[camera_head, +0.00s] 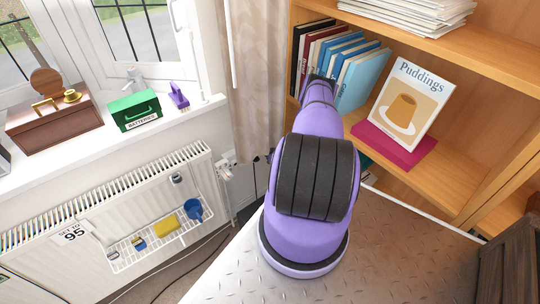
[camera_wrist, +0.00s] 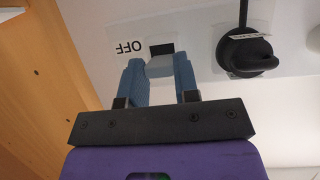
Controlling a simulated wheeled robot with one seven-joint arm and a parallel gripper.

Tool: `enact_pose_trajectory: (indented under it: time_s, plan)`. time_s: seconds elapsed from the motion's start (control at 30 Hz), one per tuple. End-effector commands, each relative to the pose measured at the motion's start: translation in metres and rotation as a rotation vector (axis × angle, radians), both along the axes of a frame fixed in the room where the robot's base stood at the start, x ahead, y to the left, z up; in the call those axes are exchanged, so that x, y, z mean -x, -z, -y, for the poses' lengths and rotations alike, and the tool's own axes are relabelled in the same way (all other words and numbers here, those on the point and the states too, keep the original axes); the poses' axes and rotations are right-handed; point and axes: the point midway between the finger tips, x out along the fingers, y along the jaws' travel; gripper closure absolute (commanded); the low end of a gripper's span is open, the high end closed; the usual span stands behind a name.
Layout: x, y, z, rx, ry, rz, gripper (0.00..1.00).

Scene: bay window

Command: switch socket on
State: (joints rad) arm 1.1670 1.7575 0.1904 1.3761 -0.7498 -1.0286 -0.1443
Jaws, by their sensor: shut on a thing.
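In the wrist view, the socket's white wall plate (camera_wrist: 195,62) fills the upper middle. It carries an upside-down OFF label (camera_wrist: 130,47). Beside the label is a black switch recess with a grey switch lever (camera_wrist: 160,66) sticking out of it. My gripper (camera_wrist: 159,72) has its two blue fingers on either side of this lever, shut on it. A black plug (camera_wrist: 246,50) with a cord sits in the plate to the right of the switch. In the head view my purple arm hides the gripper and the socket.
A radiator (camera_head: 110,215) with a wire basket (camera_head: 160,238) stands at left under the windowsill (camera_head: 90,165). A wooden bookcase (camera_head: 450,185) with several books is at right. A metal-topped surface (camera_head: 400,255) lies below my arm.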

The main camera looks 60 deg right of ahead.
Motion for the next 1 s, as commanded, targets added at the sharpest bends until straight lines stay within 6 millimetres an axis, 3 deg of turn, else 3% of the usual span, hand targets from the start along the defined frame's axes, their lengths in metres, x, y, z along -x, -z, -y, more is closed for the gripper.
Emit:
enact_pose_trajectory:
  time_s: [0.5, 0.53, 0.63, 1.0]
  plan:
    - [-0.0009, -0.0044, 0.0000, -0.024, 0.002, -0.075, 0.95]
    - [-0.0008, -0.0043, 0.0000, -0.024, 0.002, -0.075, 0.67]
    - [-0.0008, -0.0043, 0.0001, -0.024, 0.002, -0.075, 0.46]
    - [-0.0016, -0.0050, 0.0003, -0.024, 0.000, -0.076, 0.46]
